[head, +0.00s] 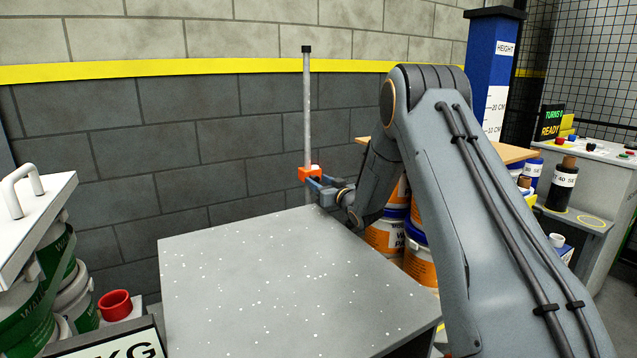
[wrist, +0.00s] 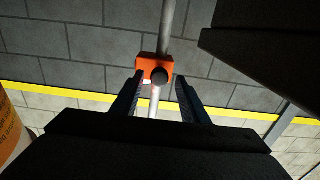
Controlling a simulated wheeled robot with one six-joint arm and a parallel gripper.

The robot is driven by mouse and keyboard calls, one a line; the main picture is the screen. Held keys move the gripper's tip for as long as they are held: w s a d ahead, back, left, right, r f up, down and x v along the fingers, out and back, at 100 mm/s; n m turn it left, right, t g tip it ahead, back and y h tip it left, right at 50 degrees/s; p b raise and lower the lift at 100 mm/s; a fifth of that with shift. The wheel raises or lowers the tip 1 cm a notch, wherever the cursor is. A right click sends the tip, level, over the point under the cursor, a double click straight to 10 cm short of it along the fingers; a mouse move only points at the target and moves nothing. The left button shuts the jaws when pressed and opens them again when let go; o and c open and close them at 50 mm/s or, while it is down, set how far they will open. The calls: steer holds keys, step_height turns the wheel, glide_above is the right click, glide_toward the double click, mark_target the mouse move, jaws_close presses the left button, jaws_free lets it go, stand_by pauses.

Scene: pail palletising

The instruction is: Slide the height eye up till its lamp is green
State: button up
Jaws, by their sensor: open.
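The height eye appears to be the orange block (head: 305,174) on a thin grey upright pole (head: 307,115) against the wall, low on the part of the pole that shows. A small pale spot on its top may be the lamp; no green shows on it. In the wrist view the orange block (wrist: 145,66) has a dark round knob (wrist: 160,76) on its near face. My gripper (head: 320,186) is open in front of the block. In the wrist view its two fingers (wrist: 158,86) stand either side of the knob, and contact cannot be told.
A grey speckled table (head: 270,285) lies below my arm. Orange-labelled pails (head: 385,238) stand behind my arm at right. A blue column (head: 485,70) marked HEIGHT stands at the back right. Green pails (head: 30,300) and a red cup (head: 115,305) are at left. The pole above the block is clear.

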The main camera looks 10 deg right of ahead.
steer(key=shift+w+a, duration=0.1)
steer(key=shift+w, duration=0.35)
steer(key=shift+c, duration=0.5)
jaws_close()
step_height(320, 180, up, 19)
steer(key=p, duration=0.7)
steer(key=shift+r, duration=0.2)
steer(key=shift+o, duration=0.5)
jaws_free()
steer(key=v, duration=0.8)
